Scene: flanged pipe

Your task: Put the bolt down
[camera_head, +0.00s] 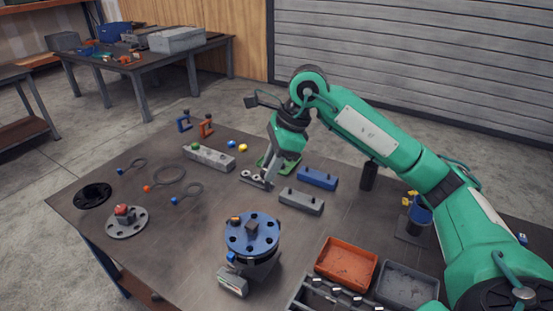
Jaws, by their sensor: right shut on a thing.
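My right arm reaches in from the right, and its gripper (268,180) points down at the middle of the table. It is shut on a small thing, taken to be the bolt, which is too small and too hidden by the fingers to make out. The gripper is low over the table, close to a small grey part (250,179) and a green piece (279,165). I cannot tell whether the held thing touches anything. The flanged pipe with its blue flange (252,233) stands upright at the front. My left gripper is not in view.
A grey block (300,201) and a blue block (317,179) lie right of the gripper. A long grey block (209,157) lies to its left. An orange tray (346,262) and a grey tray (406,286) are at the front right. A black ring (93,195) lies far left.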

